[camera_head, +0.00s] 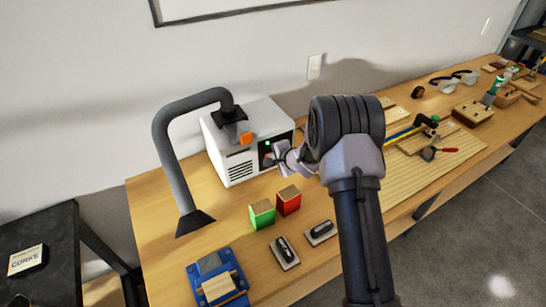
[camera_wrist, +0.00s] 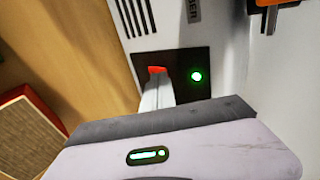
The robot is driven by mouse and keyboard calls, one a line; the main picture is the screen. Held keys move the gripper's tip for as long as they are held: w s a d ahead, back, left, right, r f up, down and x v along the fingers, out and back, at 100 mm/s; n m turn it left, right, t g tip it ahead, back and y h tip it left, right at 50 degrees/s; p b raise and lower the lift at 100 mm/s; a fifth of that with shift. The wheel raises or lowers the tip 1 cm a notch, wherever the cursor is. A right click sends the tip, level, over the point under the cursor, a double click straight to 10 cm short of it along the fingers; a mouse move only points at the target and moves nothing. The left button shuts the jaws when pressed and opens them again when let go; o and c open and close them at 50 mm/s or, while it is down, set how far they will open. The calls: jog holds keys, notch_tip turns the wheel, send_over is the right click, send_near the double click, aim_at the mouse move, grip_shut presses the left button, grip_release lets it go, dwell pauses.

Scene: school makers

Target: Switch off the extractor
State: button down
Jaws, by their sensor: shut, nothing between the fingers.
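The extractor (camera_head: 232,150) is a white box with a grey hose (camera_head: 172,160) on the wooden bench, with vent slots on its front. Its black panel (camera_wrist: 187,62) carries a lit green light (camera_wrist: 196,76), which also shows in the head view (camera_head: 268,144). A red switch part (camera_wrist: 157,69) sits on the panel left of the light. My gripper (camera_head: 272,158) is shut and empty in front of the panel. In the wrist view its fingertips (camera_wrist: 156,82) are right at the red part and cover the rest of the switch; contact is unclear.
A green block (camera_head: 262,215) and a red block (camera_head: 288,201) stand just below my gripper. Two dark-handled sanding blocks (camera_head: 284,252) and a blue vise-like tool (camera_head: 216,280) lie nearer the bench's front. Tools and boards fill the right side.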

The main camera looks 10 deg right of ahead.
jog(key=shift+w+a+r+p, duration=0.15)
jog(key=shift+w+r+p, duration=0.05)
jog(key=shift+w+p, duration=0.2)
jog(key=shift+r, duration=0.1)
jog(key=shift+r+p, duration=0.7)
jog(key=shift+p, duration=0.25)
jog(key=shift+s, duration=0.1)
